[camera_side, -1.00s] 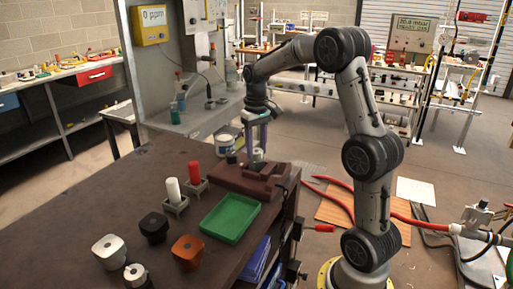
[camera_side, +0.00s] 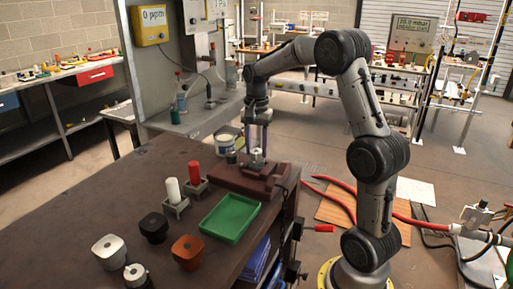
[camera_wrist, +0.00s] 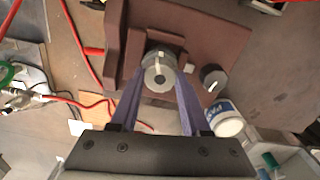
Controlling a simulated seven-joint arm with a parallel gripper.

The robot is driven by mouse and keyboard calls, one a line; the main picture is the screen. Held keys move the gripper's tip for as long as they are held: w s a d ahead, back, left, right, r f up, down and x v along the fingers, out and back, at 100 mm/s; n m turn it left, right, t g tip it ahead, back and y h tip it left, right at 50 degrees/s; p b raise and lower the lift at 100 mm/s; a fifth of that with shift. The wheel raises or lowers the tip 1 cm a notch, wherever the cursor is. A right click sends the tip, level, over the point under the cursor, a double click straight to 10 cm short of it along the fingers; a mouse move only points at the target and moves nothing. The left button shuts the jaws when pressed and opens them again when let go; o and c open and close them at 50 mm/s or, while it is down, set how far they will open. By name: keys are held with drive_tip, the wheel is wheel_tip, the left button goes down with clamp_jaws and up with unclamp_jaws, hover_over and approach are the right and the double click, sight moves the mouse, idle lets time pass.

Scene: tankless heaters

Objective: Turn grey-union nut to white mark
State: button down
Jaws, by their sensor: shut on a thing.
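The grey union nut (camera_wrist: 158,80) is a round grey piece with a paler face and a dark centre hole, on a dark red-brown fixture (camera_wrist: 213,40). In the side view the nut (camera_side: 257,154) is small between the finger ends. My gripper (camera_wrist: 161,75) points down at the fixture, its two bluish fingers shut on opposite sides of the nut; it also shows in the side view (camera_side: 258,150). A short pale stripe (camera_wrist: 160,61) lies at the nut's upper edge; I cannot tell whether it is on the nut or the part behind. The fingers hide the nut's sides.
A dark knob with a pale line (camera_wrist: 213,76) stands close beside the nut. A white tub (camera_wrist: 224,118) is behind it. The green tray (camera_side: 230,218), red cylinder (camera_side: 194,173) and white cylinder (camera_side: 173,190) stand on the bench nearer the side camera.

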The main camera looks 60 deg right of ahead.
sight(257, 150)
drive_tip(key=shift+r+m, duration=0.1)
drive_tip(key=shift+m, duration=1)
drive_tip(key=shift+c, duration=1.8)
unclamp_jaws()
wheel_tip(257, 150, up, 14)
